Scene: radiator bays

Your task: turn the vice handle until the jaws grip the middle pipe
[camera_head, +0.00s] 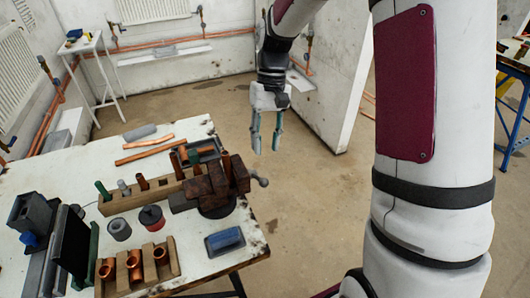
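The vice (218,186) is dark and rusty brown, standing at the right edge of the white worktable (210,268). Its handle ends in a grey knob (262,181) that sticks out past the table's edge. A wooden rack (170,272) at the table's front holds three short copper pipes, the middle one (134,262) among them. Upright copper pieces also stand by the vice, and I cannot tell which pipe the task means. The jaws' gap is too small to make out. My gripper (267,149) hangs fingers down, open and empty, above and apart from the handle in the picture.
A long wooden block (118,206) with upright tools lies left of the vice. A blue-topped box (225,241), a red-and-black tin (151,217) and loose copper strips (144,155) share the table. Bare floor (310,215) is free right of the table. A partition wall (345,80) stands behind my arm.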

